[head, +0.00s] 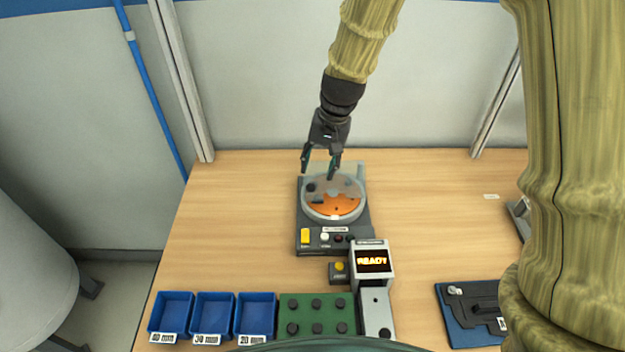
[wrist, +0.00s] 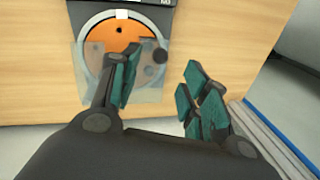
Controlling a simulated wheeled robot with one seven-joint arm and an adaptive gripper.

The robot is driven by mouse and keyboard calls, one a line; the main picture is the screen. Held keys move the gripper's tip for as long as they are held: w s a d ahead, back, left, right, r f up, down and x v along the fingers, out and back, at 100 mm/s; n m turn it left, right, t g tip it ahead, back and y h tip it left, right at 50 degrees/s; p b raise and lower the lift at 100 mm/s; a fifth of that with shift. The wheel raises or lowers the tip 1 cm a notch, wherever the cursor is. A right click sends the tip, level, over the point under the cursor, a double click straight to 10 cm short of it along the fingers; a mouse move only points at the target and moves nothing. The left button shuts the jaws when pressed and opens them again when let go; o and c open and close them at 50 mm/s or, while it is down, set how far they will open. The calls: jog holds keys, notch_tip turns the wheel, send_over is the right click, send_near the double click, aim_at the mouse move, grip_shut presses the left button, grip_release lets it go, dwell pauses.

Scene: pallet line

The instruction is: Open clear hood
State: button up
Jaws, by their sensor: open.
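The clear hood (head: 320,178) is a see-through cover over the back part of a round orange plate (head: 340,206) on a dark grey machine (head: 305,235). In the wrist view the hood (wrist: 150,88) shows as a pale clear sheet over part of the orange plate (wrist: 112,36). My gripper (head: 321,176) is at the back edge of the machine, its fingers pointing down. In the wrist view my gripper (wrist: 162,85) is open and empty, with the left finger over the hood and the right finger over bare table. I cannot tell whether a finger touches the hood.
Blue bins (head: 213,312), a green block with dark pegs (head: 318,312) and a blue mat with a dark tool (head: 455,325) line the front. The table (head: 240,205) is clear on both sides of the machine.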

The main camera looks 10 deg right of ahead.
aim_at(312, 184)
jog(key=f, duration=0.2)
jog(key=w+f, duration=0.1)
jog(key=shift+w+a+f+p, duration=0.1)
jog(key=shift+a+f+p, duration=0.25)
jog(key=shift+f, duration=0.05)
jog(key=shift+s+a+f, duration=0.1)
jog(key=shift+s+f, duration=0.15)
jog(key=shift+f, duration=0.3)
jog(key=f, duration=0.1)
jog(key=f+p, duration=0.1)
jog(key=shift+w+a+f, duration=0.3)
jog(key=shift+s+f, duration=0.15)
jog(key=shift+f, duration=0.25)
jog(key=shift+f, duration=0.1)
